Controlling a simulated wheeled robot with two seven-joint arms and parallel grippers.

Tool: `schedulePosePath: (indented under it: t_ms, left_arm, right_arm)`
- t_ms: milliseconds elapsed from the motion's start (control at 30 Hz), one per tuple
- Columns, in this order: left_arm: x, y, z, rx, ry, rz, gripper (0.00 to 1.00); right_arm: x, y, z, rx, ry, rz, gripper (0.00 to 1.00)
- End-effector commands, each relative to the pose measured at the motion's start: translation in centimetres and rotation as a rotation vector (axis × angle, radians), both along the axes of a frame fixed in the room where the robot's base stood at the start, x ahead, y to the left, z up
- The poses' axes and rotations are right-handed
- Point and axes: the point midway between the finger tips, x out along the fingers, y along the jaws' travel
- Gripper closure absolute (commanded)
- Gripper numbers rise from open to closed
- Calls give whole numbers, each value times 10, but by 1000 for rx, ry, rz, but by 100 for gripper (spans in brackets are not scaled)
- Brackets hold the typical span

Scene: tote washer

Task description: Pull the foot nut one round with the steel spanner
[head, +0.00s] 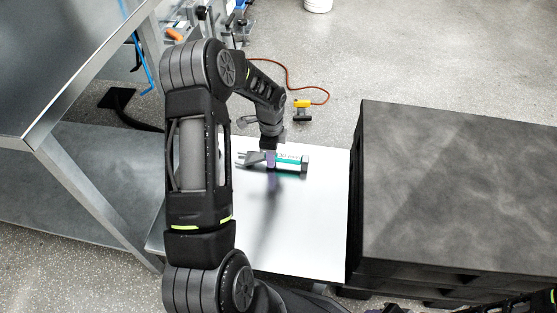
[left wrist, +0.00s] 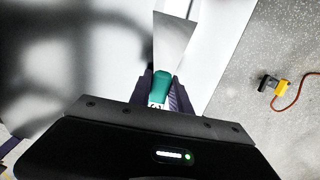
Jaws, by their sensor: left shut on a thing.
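I cannot make out the foot nut in either view. My right gripper is not clearly in view.
A steel bench (head: 60,60) with a lower shelf (head: 60,190) stands at left. A large dark block (head: 455,190) stands at right. A yellow and black item (head: 302,106) with a red cord lies on the speckled floor behind the panel.

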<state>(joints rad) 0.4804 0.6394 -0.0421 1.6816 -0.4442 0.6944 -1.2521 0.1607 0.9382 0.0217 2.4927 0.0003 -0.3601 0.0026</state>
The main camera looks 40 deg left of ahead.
Motion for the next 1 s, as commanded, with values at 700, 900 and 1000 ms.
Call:
schedulePosePath:
  t_ms: [700,900,1000]
  left_arm:
    - [1,0,42,0,-2,-1,100]
    - [1,0,52,0,-2,-1,100]
    - [1,0,54,0,-1,-1,100]
  right_arm:
    - [0,0,32,0,0,0,64]
    - [0,0,39,0,0,0,64]
    - [0,0,40,0,0,0,64]
